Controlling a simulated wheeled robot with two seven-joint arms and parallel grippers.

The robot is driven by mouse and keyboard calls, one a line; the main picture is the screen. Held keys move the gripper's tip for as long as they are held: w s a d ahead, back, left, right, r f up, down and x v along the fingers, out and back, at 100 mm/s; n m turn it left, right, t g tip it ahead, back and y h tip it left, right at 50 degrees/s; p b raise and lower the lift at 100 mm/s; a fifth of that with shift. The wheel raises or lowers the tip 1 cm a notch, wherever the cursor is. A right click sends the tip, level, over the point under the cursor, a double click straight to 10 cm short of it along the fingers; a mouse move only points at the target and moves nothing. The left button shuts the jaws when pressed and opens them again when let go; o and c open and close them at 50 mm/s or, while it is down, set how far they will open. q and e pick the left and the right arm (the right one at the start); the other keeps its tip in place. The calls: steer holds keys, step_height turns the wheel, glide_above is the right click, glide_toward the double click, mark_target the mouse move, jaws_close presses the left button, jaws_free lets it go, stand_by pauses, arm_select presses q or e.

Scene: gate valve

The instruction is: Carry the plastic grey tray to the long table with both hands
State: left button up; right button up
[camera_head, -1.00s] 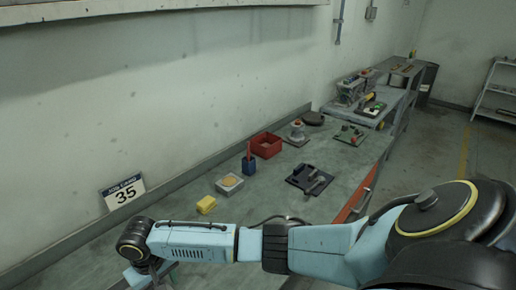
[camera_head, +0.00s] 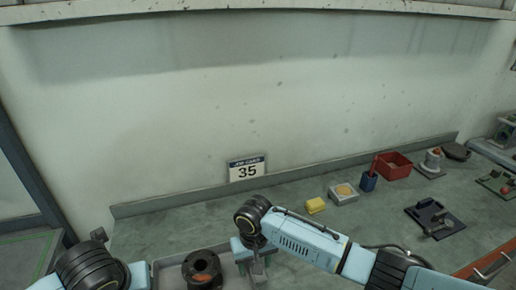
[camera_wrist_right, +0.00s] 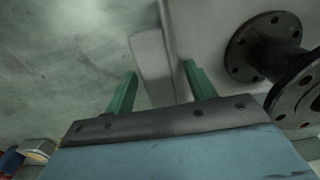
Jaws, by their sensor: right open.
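The grey tray (camera_head: 228,272) is at the bottom middle of the head view, on the green-grey worktop, with its near part cut off by the frame. A dark flanged part (camera_head: 203,268) sits in it. My right gripper is at the tray's right side. In the right wrist view the open right gripper (camera_wrist_right: 158,82) has one green finger on each side of the tray's wall (camera_wrist_right: 152,62), and a gap shows beside the wall. The dark flange (camera_wrist_right: 268,50) shows inside the tray. My left arm is at the lower left of the head view; its fingers are out of sight.
On the worktop (camera_head: 300,222) to the right are a yellow block (camera_head: 315,205), a light square dish (camera_head: 343,193), a blue holder (camera_head: 368,181), a red bin (camera_head: 393,166) and a black fixture (camera_head: 435,219).

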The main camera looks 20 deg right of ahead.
steer(key=shift+r, duration=0.45)
arm_select(q)
steer(key=shift+s+r, duration=0.1)
steer(key=shift+r, duration=0.2)
arm_select(e)
step_height(320, 180, up, 11)
